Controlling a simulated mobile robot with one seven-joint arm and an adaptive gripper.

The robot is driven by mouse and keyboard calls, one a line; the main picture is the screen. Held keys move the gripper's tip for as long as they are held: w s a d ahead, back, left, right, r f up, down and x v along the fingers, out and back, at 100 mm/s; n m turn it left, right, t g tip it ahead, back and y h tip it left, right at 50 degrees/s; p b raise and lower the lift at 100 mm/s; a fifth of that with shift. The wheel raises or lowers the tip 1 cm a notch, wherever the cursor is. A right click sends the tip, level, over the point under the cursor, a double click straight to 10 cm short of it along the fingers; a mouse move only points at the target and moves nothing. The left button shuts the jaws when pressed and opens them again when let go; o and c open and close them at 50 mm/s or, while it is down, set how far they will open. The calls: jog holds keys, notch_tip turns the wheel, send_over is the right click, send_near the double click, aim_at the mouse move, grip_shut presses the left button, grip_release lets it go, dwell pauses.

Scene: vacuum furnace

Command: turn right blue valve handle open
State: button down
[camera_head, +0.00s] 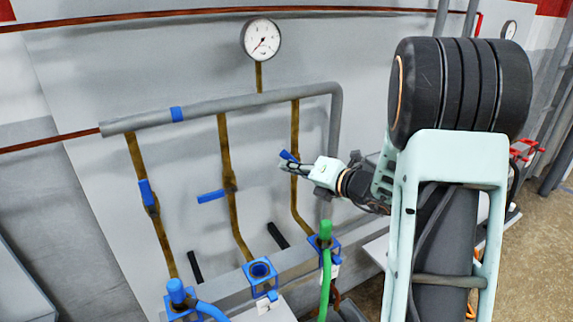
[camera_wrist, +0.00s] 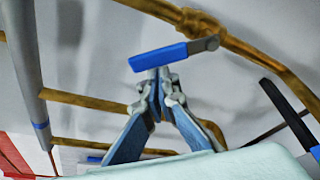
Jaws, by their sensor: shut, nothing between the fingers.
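The right blue valve handle (camera_head: 289,156) sits on the rightmost brass pipe (camera_head: 296,125) and is tilted up to the left, at an angle to the pipe. In the wrist view the blue handle (camera_wrist: 158,60) sticks out from a metal lever on its brass valve (camera_wrist: 200,22). My gripper (camera_head: 281,166) is at this handle, just below it in the head view. In the wrist view my gripper's fingertips (camera_wrist: 159,77) are together at the handle's lower edge, with nothing held. I cannot tell whether they touch it. The finger tips partly cover the handle in the head view.
The middle blue handle (camera_head: 211,196) sticks out left from its pipe; the left one (camera_head: 147,194) lies along its pipe. A grey horizontal pipe (camera_head: 220,104) runs above, with a gauge (camera_head: 261,39). Blue fittings (camera_head: 260,270) and a green hose (camera_head: 325,270) stand below.

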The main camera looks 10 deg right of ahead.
jog(key=r+m+p, duration=0.1)
jog(key=d+r+m+y+p, duration=0.1)
jog(key=m+p, duration=0.1)
jog(key=shift+w+d, duration=0.25)
jog(key=shift+d, duration=0.05)
jog(key=shift+w+d+m+t+y+p, duration=0.1)
jog(key=shift+d+m+t+y+p, duration=0.25)
jog(key=shift+m, duration=0.25)
jog(key=shift+a, duration=0.15)
jog(key=shift+f, duration=0.1)
